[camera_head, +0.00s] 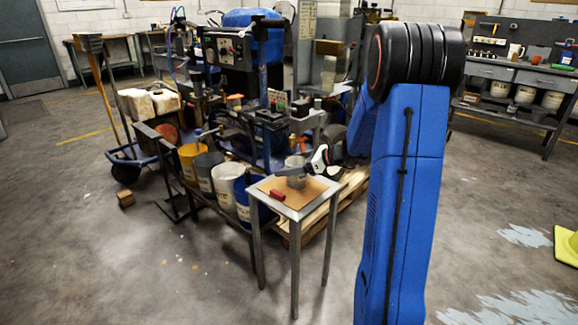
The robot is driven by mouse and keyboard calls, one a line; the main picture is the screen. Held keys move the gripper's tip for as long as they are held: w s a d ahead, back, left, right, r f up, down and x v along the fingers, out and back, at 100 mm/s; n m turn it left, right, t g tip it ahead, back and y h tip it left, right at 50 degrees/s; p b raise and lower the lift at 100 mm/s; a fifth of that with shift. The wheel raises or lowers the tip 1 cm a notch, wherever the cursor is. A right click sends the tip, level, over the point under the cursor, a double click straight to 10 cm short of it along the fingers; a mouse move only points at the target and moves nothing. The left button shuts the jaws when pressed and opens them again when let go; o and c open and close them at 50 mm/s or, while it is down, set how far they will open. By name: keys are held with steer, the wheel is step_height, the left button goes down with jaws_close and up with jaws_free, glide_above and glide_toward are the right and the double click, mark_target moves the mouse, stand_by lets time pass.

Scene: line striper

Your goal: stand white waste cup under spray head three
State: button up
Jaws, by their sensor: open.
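A small pale grey-white cup (296,182) stands upright on the brown top of a small metal table (264,189). It looks like the white waste cup.
A red object (277,195) lies on the table's front left. Yellow (190,165), grey (208,172), white (226,185) and blue buckets stand left of the table. A wooden pallet (340,200) lies behind it. Open floor is in front. A yellow sign (566,245) is at right.

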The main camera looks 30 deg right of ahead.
steer(key=shift+r, duration=0.15)
steer(key=v, duration=1.2)
